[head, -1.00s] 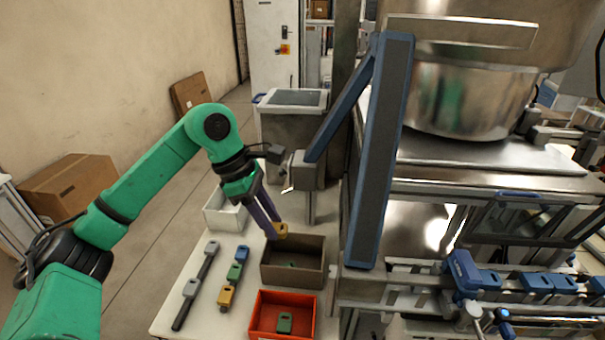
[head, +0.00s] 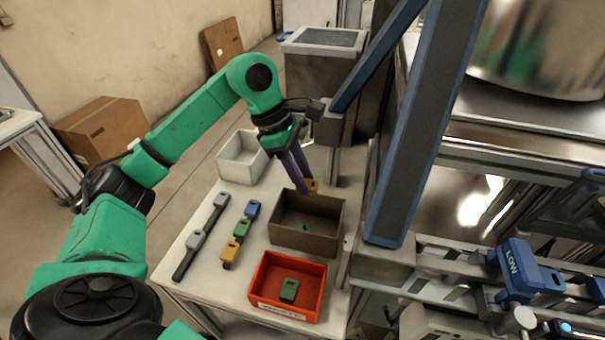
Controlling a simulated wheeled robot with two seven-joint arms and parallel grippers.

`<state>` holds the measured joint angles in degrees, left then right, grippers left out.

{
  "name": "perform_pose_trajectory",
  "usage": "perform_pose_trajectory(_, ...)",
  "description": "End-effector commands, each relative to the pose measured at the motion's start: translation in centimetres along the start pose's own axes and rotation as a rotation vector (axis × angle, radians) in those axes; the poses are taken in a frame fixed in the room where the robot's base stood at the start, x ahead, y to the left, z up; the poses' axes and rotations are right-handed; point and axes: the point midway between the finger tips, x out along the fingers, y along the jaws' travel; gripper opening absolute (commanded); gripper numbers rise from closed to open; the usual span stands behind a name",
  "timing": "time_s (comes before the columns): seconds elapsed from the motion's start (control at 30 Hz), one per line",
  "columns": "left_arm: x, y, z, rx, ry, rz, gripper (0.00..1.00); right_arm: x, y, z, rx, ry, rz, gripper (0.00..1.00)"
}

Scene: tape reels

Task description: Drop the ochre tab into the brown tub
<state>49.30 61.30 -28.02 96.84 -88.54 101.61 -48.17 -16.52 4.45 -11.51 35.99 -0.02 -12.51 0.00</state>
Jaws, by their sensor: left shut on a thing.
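The ochre tab (head: 312,186) is between the fingertips of my left gripper (head: 305,184), which is shut on it. The gripper points down over the back part of the brown tub (head: 307,239), with the tab near the height of its back rim. The brown tub stands open on the white table and has a small green piece (head: 303,227) inside. Another ochre tab (head: 230,251) lies on the table left of the tub, at the near end of a row with a green tab (head: 242,229) and a blue tab (head: 252,209). My right gripper is not in view.
A red bin (head: 287,307) with a green tab (head: 289,289) inside stands in front of the brown tub. A white bin (head: 238,175) is behind left. A blue-edged post (head: 420,130) rises at right.

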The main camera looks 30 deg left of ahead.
Motion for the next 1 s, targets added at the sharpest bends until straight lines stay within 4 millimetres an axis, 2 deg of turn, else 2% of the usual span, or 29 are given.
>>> perform_pose_trajectory(0.03,-0.1,0.0,0.0,0.0,0.0,0.0,0.43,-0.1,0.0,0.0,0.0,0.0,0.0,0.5)
perform_pose_trajectory(0.1,-0.1,0.0,0.0,0.0,0.0,0.0,0.7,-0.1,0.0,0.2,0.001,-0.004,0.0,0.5)
perform_pose_trajectory(0.4,-0.1,0.0,0.0,0.0,0.0,0.0,0.7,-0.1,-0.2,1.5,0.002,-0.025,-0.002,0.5)
perform_pose_trajectory(0.53,-1.2,0.1,0.0,-0.001,-0.001,0.004,0.7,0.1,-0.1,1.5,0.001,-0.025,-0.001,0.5)
perform_pose_trajectory(0.67,-4.3,0.2,0.1,-0.001,-0.003,0.007,0.7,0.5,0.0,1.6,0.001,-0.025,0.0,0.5)
perform_pose_trajectory(0.8,-8.8,0.1,0.2,0.002,-0.004,0.006,0.7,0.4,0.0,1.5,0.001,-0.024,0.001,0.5)
perform_pose_trajectory(0.9,-12.2,0.1,0.2,-0.002,0.001,0.006,0.7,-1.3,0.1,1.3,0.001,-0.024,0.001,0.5)
perform_pose_trajectory(1.0,-14.0,0.1,0.2,-0.001,0.001,0.003,0.7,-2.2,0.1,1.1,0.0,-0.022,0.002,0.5)
